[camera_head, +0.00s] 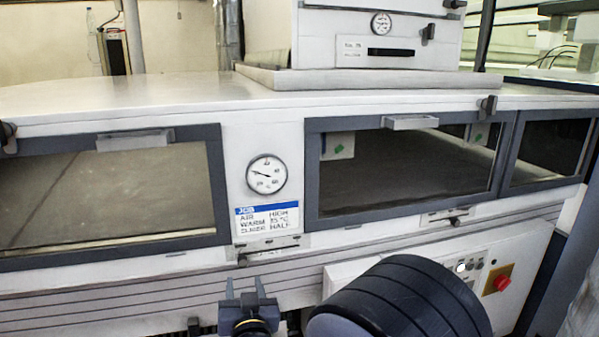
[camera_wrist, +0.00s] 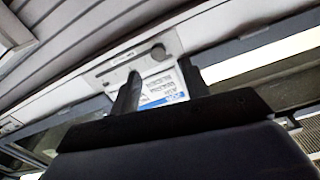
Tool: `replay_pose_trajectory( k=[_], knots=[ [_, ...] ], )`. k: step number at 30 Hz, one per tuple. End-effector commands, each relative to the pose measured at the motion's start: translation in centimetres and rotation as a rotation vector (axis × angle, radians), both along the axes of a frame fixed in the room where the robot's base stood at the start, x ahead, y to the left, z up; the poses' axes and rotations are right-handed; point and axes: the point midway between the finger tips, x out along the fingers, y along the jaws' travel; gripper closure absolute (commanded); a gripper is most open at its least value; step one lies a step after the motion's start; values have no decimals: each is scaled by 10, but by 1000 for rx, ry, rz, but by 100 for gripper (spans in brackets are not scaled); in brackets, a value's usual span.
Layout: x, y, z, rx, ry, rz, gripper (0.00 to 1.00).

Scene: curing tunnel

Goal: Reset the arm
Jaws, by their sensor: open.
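My gripper (camera_head: 246,292) shows at the bottom of the head view, its two dark fingers apart with nothing between them. It is in front of the curing tunnel's (camera_head: 265,105) lower front, below the label plate (camera_head: 266,220) and the round dial (camera_head: 266,174). My dark arm link fills the bottom middle of the head view. In the wrist view, my gripper (camera_wrist: 158,82) has its fingers spread, with the blue and white label (camera_wrist: 165,88) seen between and behind them. The distance from the fingertips to the panel is hard to tell.
The tunnel front has a left window (camera_head: 110,195), a middle window (camera_head: 400,175) and a right window (camera_head: 550,150), with handles standing out. A control box with a red button (camera_head: 502,282) is at the lower right. A white cabinet (camera_head: 365,35) stands on top.

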Motion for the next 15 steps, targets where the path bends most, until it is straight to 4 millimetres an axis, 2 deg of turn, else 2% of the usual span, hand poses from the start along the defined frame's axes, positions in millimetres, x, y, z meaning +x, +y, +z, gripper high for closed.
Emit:
replay_pose_trajectory(
  k=[1,6,15],
  knots=[
    [11,2,0,0,-1,-3,56],
    [41,11,-1,1,0,-2,56],
    [71,20,-1,3,-1,-1,56]
  ],
)
